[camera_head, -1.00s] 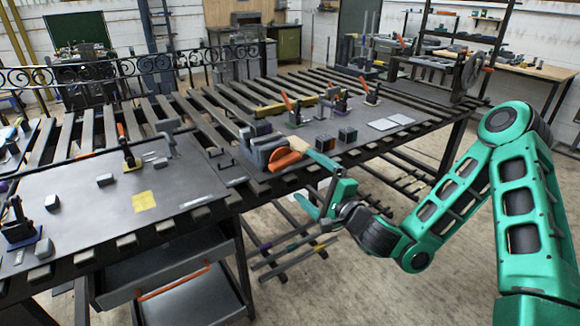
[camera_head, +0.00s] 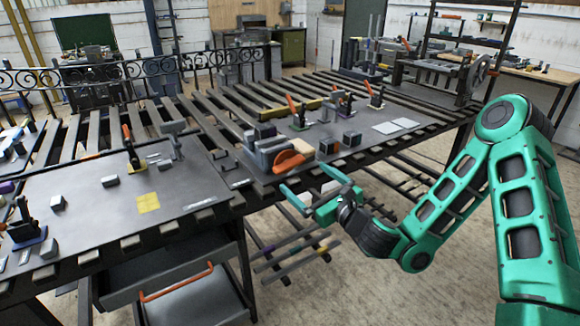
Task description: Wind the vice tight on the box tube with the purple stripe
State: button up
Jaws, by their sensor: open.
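The vice (camera_head: 268,149) is a grey block-like body on the near edge of the right-hand bench plate. An orange round part (camera_head: 289,161) is on its near side. A small bluish-purple patch shows at its top, but I cannot tell whether it is a stripe on a box tube. My gripper (camera_head: 306,178) is green, open and empty, just in front of and below the orange part, with its fingers pointing at the vice. The fingers look apart from it, though depth is hard to judge. The far side of the vice is hidden.
Several striped bars (camera_head: 296,252) lie on a low rack under the bench. Dark cubes (camera_head: 350,139) and orange-handled clamps (camera_head: 293,108) stand right of and behind the vice. The left plate (camera_head: 95,205) holds a yellow pad (camera_head: 148,202). Floor in front of the bench is clear.

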aim_at(292, 166)
jog(key=x, duration=0.3)
jog(key=shift+a, duration=0.1)
jog(key=shift+w+a+r, duration=0.3)
jog(key=shift+w+a, duration=0.05)
jog(key=shift+w, duration=0.15)
jog(key=shift+x, duration=2.65)
jog(key=c, duration=1)
